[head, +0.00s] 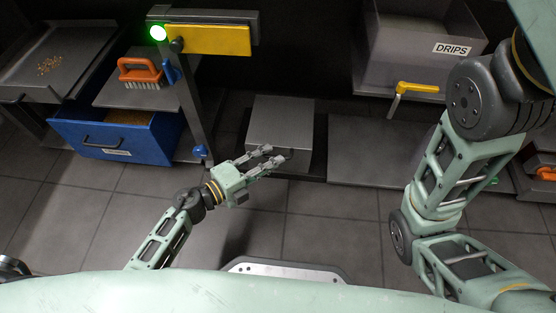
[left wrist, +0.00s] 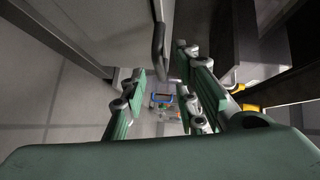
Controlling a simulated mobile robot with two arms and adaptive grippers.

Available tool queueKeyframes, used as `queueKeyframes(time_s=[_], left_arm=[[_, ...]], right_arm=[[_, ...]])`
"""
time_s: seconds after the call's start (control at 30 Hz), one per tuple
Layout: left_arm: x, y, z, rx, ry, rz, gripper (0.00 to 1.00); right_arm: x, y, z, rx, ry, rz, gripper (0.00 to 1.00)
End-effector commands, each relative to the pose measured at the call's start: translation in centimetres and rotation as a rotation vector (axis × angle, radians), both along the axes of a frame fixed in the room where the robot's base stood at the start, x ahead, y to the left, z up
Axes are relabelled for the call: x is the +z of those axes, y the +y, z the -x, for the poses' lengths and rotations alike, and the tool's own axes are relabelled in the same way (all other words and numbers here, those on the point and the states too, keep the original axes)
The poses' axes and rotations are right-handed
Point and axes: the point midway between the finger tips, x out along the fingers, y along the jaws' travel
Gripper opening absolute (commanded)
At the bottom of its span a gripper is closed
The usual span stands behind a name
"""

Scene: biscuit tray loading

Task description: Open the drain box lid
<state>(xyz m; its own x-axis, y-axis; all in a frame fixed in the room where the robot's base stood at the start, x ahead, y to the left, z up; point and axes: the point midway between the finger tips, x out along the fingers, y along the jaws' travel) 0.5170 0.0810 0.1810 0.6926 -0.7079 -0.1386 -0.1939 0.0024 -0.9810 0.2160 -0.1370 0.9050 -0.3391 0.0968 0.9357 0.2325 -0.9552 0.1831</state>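The drain box, as I take it, is a low grey metal box (head: 281,118) on the floor at the middle of the head view. Its flat lid looks closed. A dark bar handle (left wrist: 158,42) shows on a grey panel (left wrist: 110,28) in the left wrist view. My left gripper (head: 270,155) is at the front edge of the box, fingers apart and pointing at it. In the left wrist view the fingers (left wrist: 165,92) are spread, with the handle beyond and between them, and nothing is clamped. My right arm rises at the right; its gripper is out of view.
A grey bin labelled DRIPS (head: 410,60) with a yellow lever (head: 412,88) stands back right. A blue drawer (head: 120,135) is open at left, below an orange brush (head: 140,72). A post with a yellow panel (head: 208,39) stands behind left. The tiled floor (head: 320,220) in front is clear.

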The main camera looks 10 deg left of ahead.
Motion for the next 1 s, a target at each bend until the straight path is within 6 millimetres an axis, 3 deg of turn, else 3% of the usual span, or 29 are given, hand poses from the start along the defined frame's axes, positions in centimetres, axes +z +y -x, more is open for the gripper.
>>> queueKeyframes(time_s=[0.23,0.57,0.9,1.0], left_arm=[[-0.6,-2.2,-2.2,0.001,-0.001,0.002,0.28],[-0.5,-2.5,-2.5,0.002,0.002,0.002,0.28],[-0.6,-2.4,-2.4,0.002,0.004,0.001,0.00],[-0.7,-2.4,-2.4,0.002,0.006,0.001,0.00]], right_arm=[[-0.7,0.1,0.9,-0.001,-0.025,0.002,0.40],[-0.6,0.1,1.0,-0.002,-0.026,0.002,0.40],[-0.7,0.1,1.0,-0.002,-0.027,0.002,0.40],[-0.7,0.1,1.1,-0.001,-0.027,0.002,0.40]])
